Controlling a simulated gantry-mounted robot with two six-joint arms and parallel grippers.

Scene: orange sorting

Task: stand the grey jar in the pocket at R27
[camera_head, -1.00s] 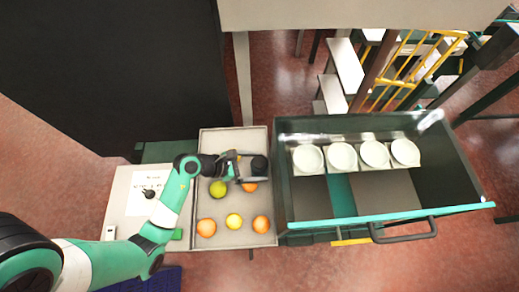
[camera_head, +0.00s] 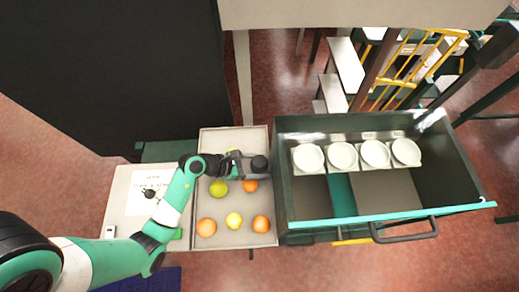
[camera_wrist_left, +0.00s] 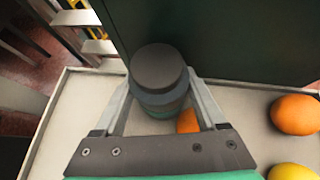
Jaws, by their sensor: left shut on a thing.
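The grey jar (camera_head: 260,163) is held at the end of my left gripper (camera_head: 246,164), over the back part of the tray of fruit. In the left wrist view, the jar (camera_wrist_left: 158,75) has a dark grey lid and stands between the two fingers, which are shut on it. My right gripper is not in view. No label reading R27 can be made out.
The beige tray (camera_head: 215,142) holds several oranges (camera_head: 261,223) and yellow-green fruits (camera_head: 218,188). The green drawer (camera_head: 478,206) stands right of it, its wall between jar and cups. A board with a paper (camera_head: 150,190) lies left.

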